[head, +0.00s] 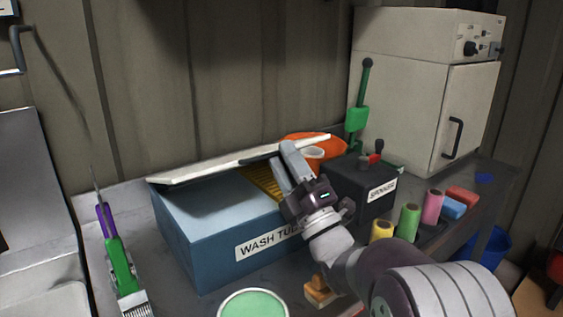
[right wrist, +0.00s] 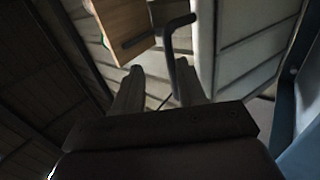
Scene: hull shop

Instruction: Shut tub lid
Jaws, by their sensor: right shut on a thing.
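The blue wash tub (head: 190,235), labelled "WASH TUB", stands on the bench in the head view. Its pale lid (head: 205,170) is tilted a little above the rim, with a gap at the near side. My right gripper (head: 284,165) is at the lid's near right edge, shut on a dark bar that appears to be the lid's handle. In the right wrist view the dark bar (right wrist: 169,55) runs between the two fingers, beside the pale lid (right wrist: 203,45). A yellow ridged thing (head: 258,178) shows in the gap. My left gripper is not in view.
A dark labelled box (head: 345,180) stands right of the tub, with several coloured spools (head: 410,220) before it. An orange item (head: 325,140) and a cream cabinet (head: 405,90) stand behind. A green-and-purple tool (head: 120,262) is at left; a green round container (head: 253,304) is in front.

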